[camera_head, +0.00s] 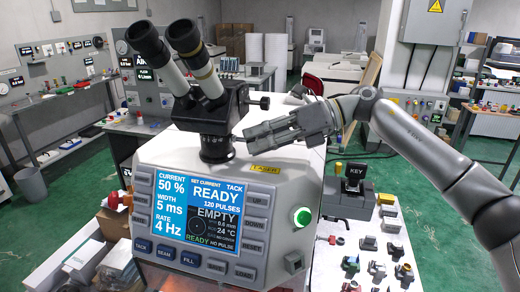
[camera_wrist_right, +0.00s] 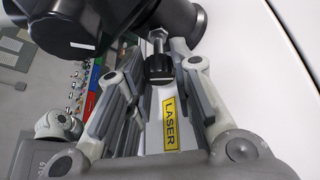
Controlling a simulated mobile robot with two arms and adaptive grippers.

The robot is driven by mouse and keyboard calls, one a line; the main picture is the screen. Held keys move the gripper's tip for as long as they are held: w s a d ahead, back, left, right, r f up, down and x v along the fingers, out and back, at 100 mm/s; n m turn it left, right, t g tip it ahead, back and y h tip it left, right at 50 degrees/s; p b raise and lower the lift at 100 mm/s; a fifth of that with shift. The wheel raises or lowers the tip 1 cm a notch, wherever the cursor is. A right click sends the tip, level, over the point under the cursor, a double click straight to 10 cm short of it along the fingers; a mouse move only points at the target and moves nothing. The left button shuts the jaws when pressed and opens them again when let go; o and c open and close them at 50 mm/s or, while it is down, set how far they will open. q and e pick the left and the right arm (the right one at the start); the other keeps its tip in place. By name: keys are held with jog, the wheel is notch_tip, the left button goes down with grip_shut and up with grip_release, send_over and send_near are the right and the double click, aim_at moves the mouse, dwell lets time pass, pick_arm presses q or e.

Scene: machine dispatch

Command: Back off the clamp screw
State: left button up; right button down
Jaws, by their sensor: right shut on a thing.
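The clamp screw (camera_wrist_right: 159,66) shows in the right wrist view as a black knob on a bright metal shaft. It sits at the side of the black microscope head (camera_wrist_right: 125,25). My right gripper (camera_head: 247,135) reaches in from the right in the head view, its fingertips at the microscope mount (camera_head: 216,145) above the machine's front panel. In the right wrist view the fingers of my right gripper (camera_wrist_right: 158,85) stand on both sides of the knob, shut on it. The fingers hide the knob in the head view. My left gripper is not in view.
The laser machine's screen (camera_head: 212,212) reads READY and EMPTY, beside a lit green button (camera_head: 302,218). A yellow LASER label (camera_head: 265,169) lies just below the gripper. A KEY block (camera_head: 354,178) and several small parts stand on the table at right.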

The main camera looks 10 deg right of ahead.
jog(key=n+t+h+b, duration=0.1)
jog(key=n+t+b, duration=0.1)
jog(key=b, duration=0.2)
jog(key=n+t+h+b, duration=0.1)
jog(key=n+b, duration=0.2)
jog(key=b, duration=0.2)
jog(key=shift+s+a+f+t, duration=0.1)
jog(key=shift+s+t, duration=0.1)
jog(key=shift+t, duration=0.2)
jog(key=n+t+b, duration=0.2)
jog(key=b, duration=0.2)
jog(key=n+t+h+b, duration=0.1)
jog(key=n+t+b, duration=0.1)
jog(key=n+b, duration=0.1)
jog(key=shift+s+n+b, duration=0.2)
jog(key=shift+n+b, duration=0.1)
jog(key=shift+b, duration=0.4)
jog(key=shift+n+t+h+b, duration=0.3)
jog(key=shift+n+t+b, duration=0.4)
jog(key=shift+b, duration=0.4)
jog(key=shift+n+t+b, duration=0.4)
jog(key=shift+n+b, duration=0.3)
jog(key=shift+b, duration=0.1)
jog(key=shift+a, duration=0.1)
jog(key=c, duration=1.5)
grip_release()
